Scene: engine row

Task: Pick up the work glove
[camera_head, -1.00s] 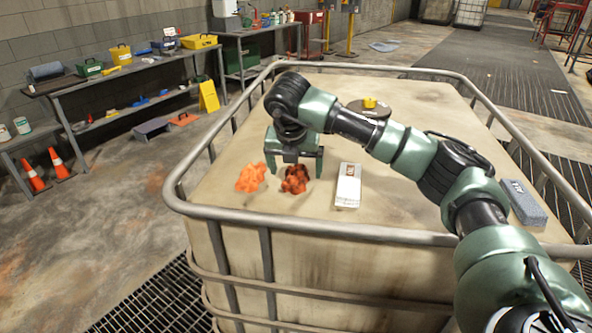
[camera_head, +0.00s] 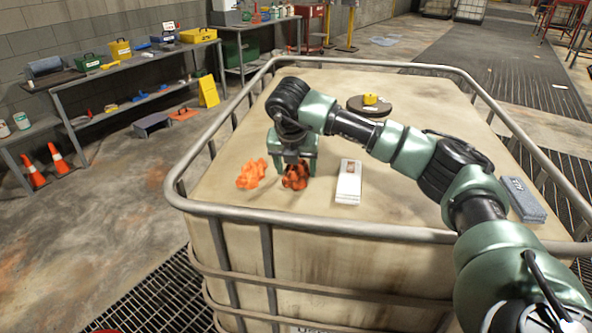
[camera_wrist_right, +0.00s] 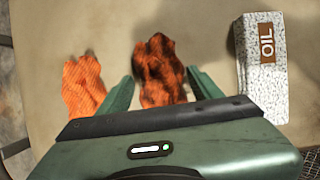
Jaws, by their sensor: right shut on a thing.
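A crumpled orange work glove with dark stains (camera_head: 296,179) lies on top of the caged tank. My right gripper (camera_head: 293,170) is down at it, fingers on either side. In the right wrist view the stained glove (camera_wrist_right: 160,68) sits between the two fingers of the right gripper (camera_wrist_right: 161,88), which is shut on it. A second, cleaner orange glove (camera_head: 252,174) lies just to the left, outside the fingers; it also shows in the wrist view (camera_wrist_right: 82,84). My left gripper is not in view.
A white speckled box marked OIL (camera_wrist_right: 262,55) lies close to the right of the gripper. A grey box (camera_head: 523,200) lies near the tank's right edge. A yellow item (camera_head: 370,99) sits on a dark disc farther back. A metal rail (camera_head: 330,230) borders the tank top.

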